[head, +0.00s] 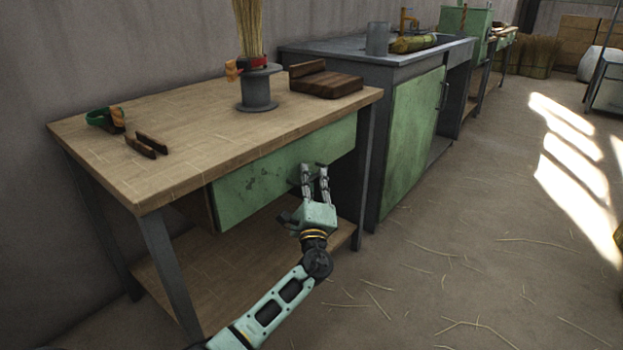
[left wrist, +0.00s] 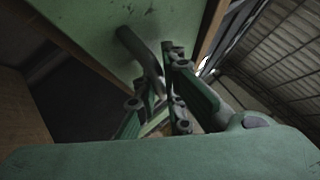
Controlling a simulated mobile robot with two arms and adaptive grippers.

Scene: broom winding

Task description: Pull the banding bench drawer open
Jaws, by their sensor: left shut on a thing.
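The banding bench (head: 165,120) has a wooden top and grey metal legs. Its green drawer front (head: 255,178) sits under the front edge of the top. A wooden side shows at the drawer's left end; I cannot tell whether the drawer stands out at all. My left gripper (head: 314,169) is at the right half of the drawer front, shut on the drawer handle. The left wrist view shows the grey bar handle (left wrist: 138,48) running from the green face to between the fingers of my left gripper (left wrist: 162,75). The fingers partly hide it. My right gripper is not in view.
On the bench top are a spool-like stand (head: 258,90) with upright straw, a dark wooden block (head: 326,85), two small wooden pieces (head: 146,145) and a green strap (head: 103,119). A green-doored cabinet (head: 412,135) stands to the right. The straw-strewn floor (head: 470,240) in front is open.

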